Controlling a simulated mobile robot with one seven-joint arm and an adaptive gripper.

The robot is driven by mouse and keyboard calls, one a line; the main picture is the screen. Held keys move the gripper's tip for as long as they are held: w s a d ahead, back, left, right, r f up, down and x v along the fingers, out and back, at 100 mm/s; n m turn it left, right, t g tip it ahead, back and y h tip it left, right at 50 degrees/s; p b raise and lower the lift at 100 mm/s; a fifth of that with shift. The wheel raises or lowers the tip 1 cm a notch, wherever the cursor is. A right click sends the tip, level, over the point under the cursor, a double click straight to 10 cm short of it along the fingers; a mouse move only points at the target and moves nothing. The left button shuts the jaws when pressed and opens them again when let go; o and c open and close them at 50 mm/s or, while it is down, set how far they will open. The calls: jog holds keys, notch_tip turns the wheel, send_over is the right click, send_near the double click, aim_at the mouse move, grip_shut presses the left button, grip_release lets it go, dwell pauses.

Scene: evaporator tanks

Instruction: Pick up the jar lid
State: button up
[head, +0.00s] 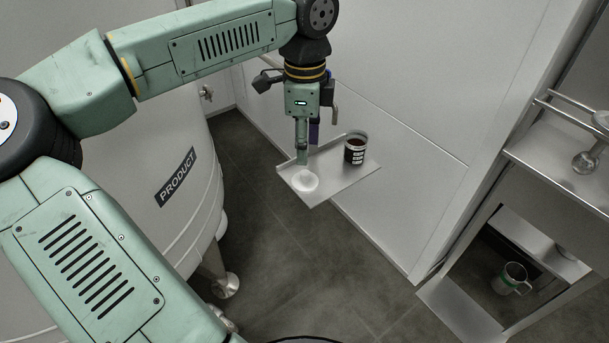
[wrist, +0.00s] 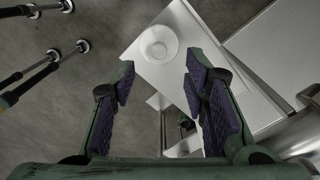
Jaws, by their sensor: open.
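The jar lid (head: 305,181) is a small white round disc lying on a light grey metal shelf (head: 340,184) fixed at the wall. In the wrist view the lid (wrist: 158,44) lies near a corner of the shelf, ahead of the fingertips and between their lines. My gripper (head: 303,160) points down just above and behind the lid in the head view. In the wrist view my gripper (wrist: 158,75) has its two dark-padded fingers spread wide, with nothing between them. I cannot tell the exact height of the fingertips over the lid.
A large white tank (head: 180,190) marked PRODUCT is at left. Grey floor (head: 300,260) is open below.

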aim_at(305, 172)
jog(key=shift+d+f, duration=0.1)
jog(key=shift+f, duration=0.75)
jog(key=shift+s+f+p, duration=0.1)
jog(key=shift+f+p, duration=0.9)
jog(key=shift+f, duration=1.6)
jog(key=c, duration=0.9)
